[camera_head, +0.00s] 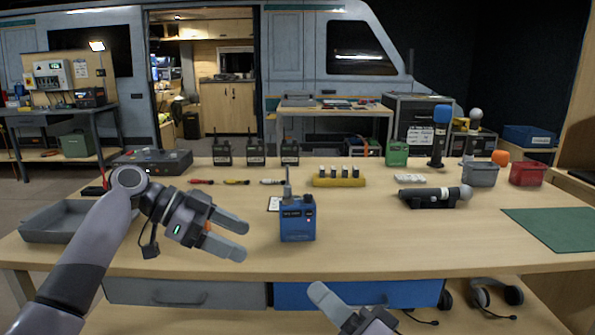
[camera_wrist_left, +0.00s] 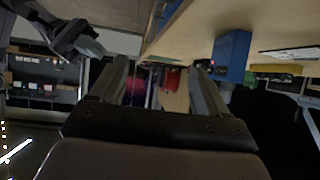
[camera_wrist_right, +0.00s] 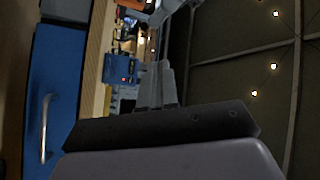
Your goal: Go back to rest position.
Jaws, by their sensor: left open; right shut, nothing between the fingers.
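My left gripper (camera_head: 231,238) is open and empty above the table's left half, its fingers pointing right. In the left wrist view its two fingers (camera_wrist_left: 160,85) stand apart with nothing between them. My right gripper (camera_head: 322,292) is low in front of the table's front edge, by the blue drawer. In the right wrist view its fingers (camera_wrist_right: 158,85) are together and hold nothing. A blue radio (camera_head: 297,222) stands upright on the table, to the right of the left gripper and apart from it. It also shows in the left wrist view (camera_wrist_left: 232,56).
The wooden table (camera_head: 380,240) carries a grey tray (camera_head: 60,222) at left, a yellow battery holder (camera_head: 339,181), a microphone (camera_head: 428,196) and a green mat (camera_head: 555,228) at right. Below are a blue drawer (camera_head: 400,292) and headsets (camera_head: 492,294). The table's front middle is clear.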

